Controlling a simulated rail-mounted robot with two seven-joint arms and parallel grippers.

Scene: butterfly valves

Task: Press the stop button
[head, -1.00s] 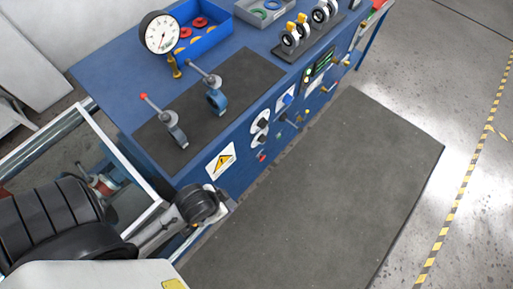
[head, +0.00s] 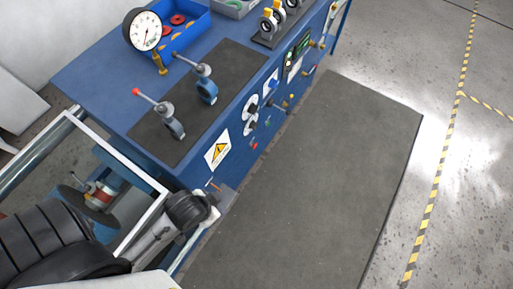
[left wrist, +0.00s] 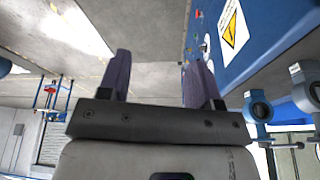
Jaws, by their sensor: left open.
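The blue bench's front panel (head: 228,170) carries several small knobs and buttons. A small red control (head: 254,146) sits low on it, right of the yellow warning sign (head: 217,149); I cannot tell whether this is the stop button. In the left wrist view, small coloured controls (left wrist: 197,15) show along the panel beside the warning sign (left wrist: 234,30). My left gripper (left wrist: 160,78) is open, its two purple-grey fingers apart with nothing between them. In the head view, its wrist is near the panel's lower left end, and the fingers are not clear. My right gripper is not in view.
Two valves (head: 173,122) with handles stand on a dark mat on the bench top, beside a pressure gauge (head: 145,30) and a blue bin (head: 185,40). A dark floor mat (head: 320,170) before the bench is clear.

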